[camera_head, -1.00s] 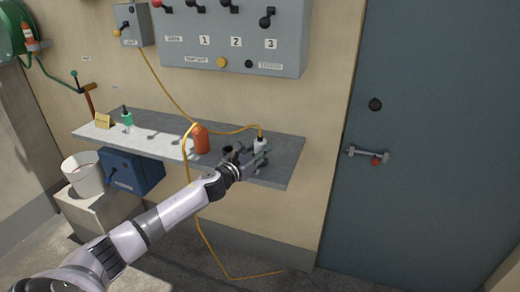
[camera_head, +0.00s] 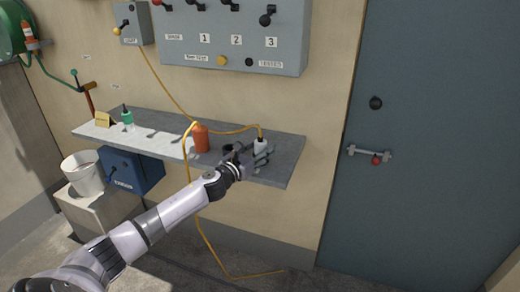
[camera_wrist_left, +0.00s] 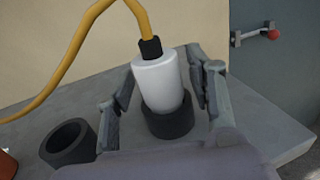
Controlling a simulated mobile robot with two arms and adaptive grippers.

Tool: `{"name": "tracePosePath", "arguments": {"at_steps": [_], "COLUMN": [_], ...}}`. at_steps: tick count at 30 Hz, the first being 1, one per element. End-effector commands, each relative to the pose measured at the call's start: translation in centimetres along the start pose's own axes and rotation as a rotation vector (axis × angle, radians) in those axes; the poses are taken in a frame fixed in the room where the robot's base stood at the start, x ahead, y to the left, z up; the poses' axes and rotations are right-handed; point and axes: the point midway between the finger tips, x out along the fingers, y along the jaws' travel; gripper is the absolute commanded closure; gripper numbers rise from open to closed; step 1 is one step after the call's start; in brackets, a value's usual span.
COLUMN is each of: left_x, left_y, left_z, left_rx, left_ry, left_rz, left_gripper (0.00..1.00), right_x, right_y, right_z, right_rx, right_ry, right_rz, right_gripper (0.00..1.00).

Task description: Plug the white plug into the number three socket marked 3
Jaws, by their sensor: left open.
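The white plug (camera_head: 260,146) stands upright near the right end of the grey shelf, with a yellow cable leaving its black top. In the left wrist view the plug (camera_wrist_left: 158,82) has its lower end in a dark round holder (camera_wrist_left: 168,122). My left gripper (camera_head: 252,158) is open, with a finger on each side of the plug; whether they touch it is unclear. The mark 3 (camera_head: 271,42) is on the grey wall panel (camera_head: 290,55), below a black lever (camera_head: 267,17). I cannot make out a clear socket opening there. My right gripper is not in view.
An empty dark ring (camera_wrist_left: 70,143) stands left of the plug. An orange container (camera_head: 201,138) and a green bottle (camera_head: 127,118) stand on the shelf (camera_head: 283,170). The yellow cable (camera_head: 170,88) runs along the wall and hangs to the floor. A grey door is at right.

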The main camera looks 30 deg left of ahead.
Motion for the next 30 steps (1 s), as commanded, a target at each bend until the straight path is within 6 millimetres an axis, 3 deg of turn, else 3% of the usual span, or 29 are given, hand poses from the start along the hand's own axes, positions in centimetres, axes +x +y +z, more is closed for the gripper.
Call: {"name": "tracePosePath", "arguments": {"at_steps": [14, 30], "left_x": [-1.0, -9.0], "left_y": [0.0, -0.1], "left_z": [-0.2, -0.3], "left_rx": [0.000, 0.000], "left_ry": [0.003, 0.005], "left_rz": [-0.001, -0.002], "left_gripper": [0.46, 0.46], "right_x": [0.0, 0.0], "right_y": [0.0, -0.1], "right_z": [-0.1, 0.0], "right_rx": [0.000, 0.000], "right_ry": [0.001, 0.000], "right_rz": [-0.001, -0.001], "right_gripper": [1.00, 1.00]}}
